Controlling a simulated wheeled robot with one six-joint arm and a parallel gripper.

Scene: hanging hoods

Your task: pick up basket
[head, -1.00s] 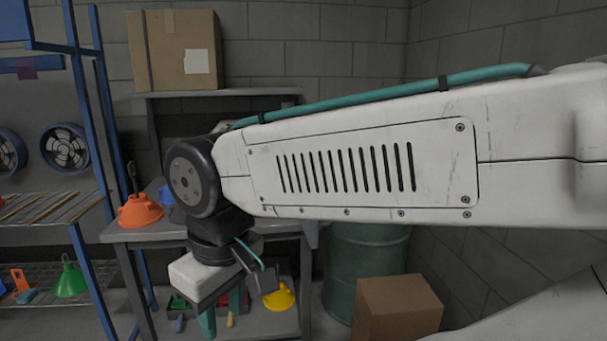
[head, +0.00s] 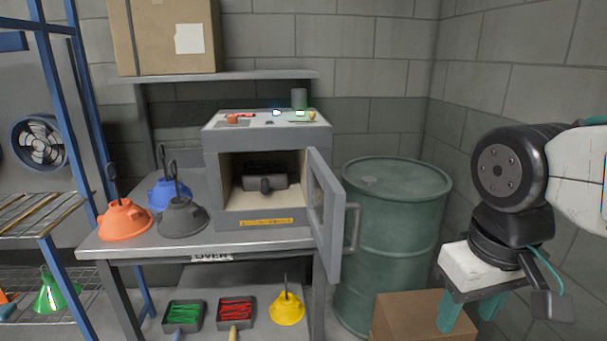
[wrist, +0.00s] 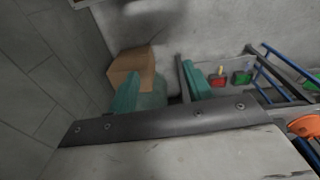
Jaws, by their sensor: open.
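A dark basket (head: 262,172) with a stubby black handle facing out sits inside the oven (head: 262,224) in the head view. The oven stands on a grey workbench, and its door (head: 326,225) is swung open to the right. My gripper (head: 470,312) is at the right of the head view, pointing down, with its teal fingers apart and nothing between them. In the wrist view my gripper's teal fingers (wrist: 160,96) also stand apart; the basket is not seen there.
Orange (head: 125,219), blue (head: 168,194) and grey (head: 182,216) hoods stand left of the oven. Below are a green-filled tray (head: 184,316), a red-filled tray (head: 235,312) and a yellow hood (head: 287,308). A green drum (head: 392,240) and cardboard box (head: 424,318) stand at right.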

